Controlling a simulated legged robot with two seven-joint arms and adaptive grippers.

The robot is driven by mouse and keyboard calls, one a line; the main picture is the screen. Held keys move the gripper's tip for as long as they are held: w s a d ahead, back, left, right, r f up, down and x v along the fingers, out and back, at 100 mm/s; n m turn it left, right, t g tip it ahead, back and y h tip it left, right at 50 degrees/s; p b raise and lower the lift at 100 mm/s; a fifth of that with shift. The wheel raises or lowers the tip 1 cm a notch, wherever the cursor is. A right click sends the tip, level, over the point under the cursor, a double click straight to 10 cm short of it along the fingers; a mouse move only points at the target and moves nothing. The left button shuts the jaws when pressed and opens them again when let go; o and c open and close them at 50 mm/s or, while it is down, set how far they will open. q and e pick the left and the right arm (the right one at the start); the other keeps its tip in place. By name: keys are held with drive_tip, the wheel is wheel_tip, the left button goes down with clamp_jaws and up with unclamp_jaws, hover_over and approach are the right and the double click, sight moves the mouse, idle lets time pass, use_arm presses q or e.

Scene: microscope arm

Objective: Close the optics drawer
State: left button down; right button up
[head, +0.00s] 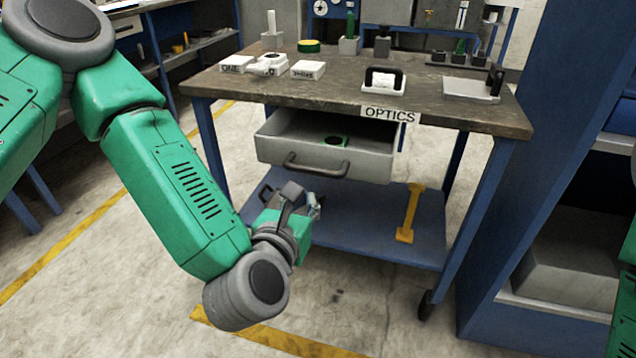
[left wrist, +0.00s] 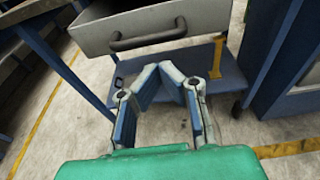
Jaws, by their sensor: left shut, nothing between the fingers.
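The grey optics drawer (head: 372,162) is pulled out from under the tabletop, below the "OPTICS" label (head: 389,115). Its dark bar handle (head: 318,167) is on the front face. A small dark and green item (head: 335,140) lies inside it. My left gripper (head: 303,200) is below and in front of the drawer front, apart from the handle. In the left wrist view its fingers (left wrist: 160,72) meet at the tips and hold nothing. The drawer front (left wrist: 150,25) and handle (left wrist: 148,37) show above them. My right gripper is not in view.
The workbench (head: 440,108) carries white boxes (head: 307,69), a black-handled item (head: 384,78) and several small tools. A blue lower shelf (head: 370,225) holds a yellow part (head: 409,213). A blue rack (head: 530,150) stands at right. The floor in front is clear.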

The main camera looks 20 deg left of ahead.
sight(321, 175)
use_arm(q)
drive_tip(key=shift+b+x, duration=0.9)
drive_tip(key=shift+x, duration=3.7)
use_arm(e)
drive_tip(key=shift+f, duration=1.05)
